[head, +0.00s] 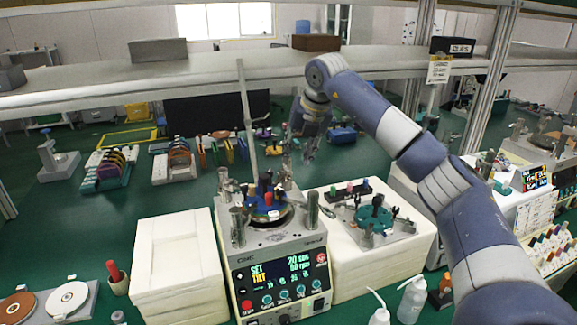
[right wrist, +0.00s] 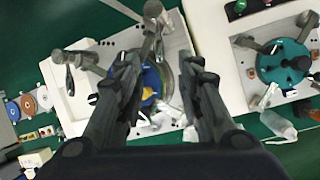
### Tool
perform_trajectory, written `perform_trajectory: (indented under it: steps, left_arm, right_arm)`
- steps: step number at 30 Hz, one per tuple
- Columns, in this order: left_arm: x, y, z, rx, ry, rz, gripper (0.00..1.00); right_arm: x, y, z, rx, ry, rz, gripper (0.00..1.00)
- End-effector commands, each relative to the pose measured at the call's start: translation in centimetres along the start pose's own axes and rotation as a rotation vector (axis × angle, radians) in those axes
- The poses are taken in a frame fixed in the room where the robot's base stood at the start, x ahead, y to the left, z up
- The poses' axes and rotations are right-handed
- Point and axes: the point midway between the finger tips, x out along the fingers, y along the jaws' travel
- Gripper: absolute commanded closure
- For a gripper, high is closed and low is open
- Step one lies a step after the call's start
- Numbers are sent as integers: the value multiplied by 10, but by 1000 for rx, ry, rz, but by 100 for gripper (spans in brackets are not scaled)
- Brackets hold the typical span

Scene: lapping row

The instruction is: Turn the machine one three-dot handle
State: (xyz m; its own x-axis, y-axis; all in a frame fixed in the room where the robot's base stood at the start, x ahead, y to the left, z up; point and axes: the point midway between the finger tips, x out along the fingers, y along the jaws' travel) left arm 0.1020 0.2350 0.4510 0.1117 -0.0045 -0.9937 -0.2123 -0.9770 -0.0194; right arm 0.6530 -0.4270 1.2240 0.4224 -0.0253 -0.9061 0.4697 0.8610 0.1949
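A lapping machine (head: 278,262) with a lit panel reading SET, TILT, 20 sec stands in the middle of the head view. Its top carries a blue disc (head: 268,208) and several upright metal handles, such as one at its left (head: 238,226) and one at its right (head: 312,208). I cannot make out dots on any handle. My right gripper (head: 308,152) hangs above and behind the machine top, apart from it. In the right wrist view its fingers (right wrist: 160,70) are spread and empty, with the blue disc (right wrist: 151,84) below between them. My left gripper is not in view.
A second machine with a teal disc (head: 373,218) stands to the right. A white box (head: 176,262) is at the left. A grey shelf (head: 150,82) crosses above the bench, with a thin upright post (head: 246,120) near my gripper. White bottles (head: 411,298) stand in front at the right.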

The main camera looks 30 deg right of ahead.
Motion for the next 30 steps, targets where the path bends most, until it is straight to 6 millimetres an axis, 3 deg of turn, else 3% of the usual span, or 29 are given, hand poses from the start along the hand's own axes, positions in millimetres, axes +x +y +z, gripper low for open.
perform_trajectory:
  steps: [3, 8, 11, 18, 24, 25, 29, 30]
  left_arm:
    - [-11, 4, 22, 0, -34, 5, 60]
    - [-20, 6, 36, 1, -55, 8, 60]
    - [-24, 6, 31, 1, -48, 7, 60]
    - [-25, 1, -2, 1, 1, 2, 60]
    - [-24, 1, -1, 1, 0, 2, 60]
    - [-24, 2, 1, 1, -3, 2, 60]
    - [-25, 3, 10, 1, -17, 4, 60]
    - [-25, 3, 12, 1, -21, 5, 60]
  right_arm:
    - [23, 0, 0, -1, 4, -3, 66]
    - [51, 1, 0, -1, 4, -1, 66]
    - [65, 1, 0, -1, 4, -1, 66]
    - [80, 1, 0, -1, 0, 1, 66]
    - [80, 1, 0, -2, 0, 1, 66]
    - [80, 1, 0, -2, 0, 1, 68]
    - [80, 1, 0, -2, 0, 1, 98]
    - [80, 1, 0, -2, 0, 1, 100]
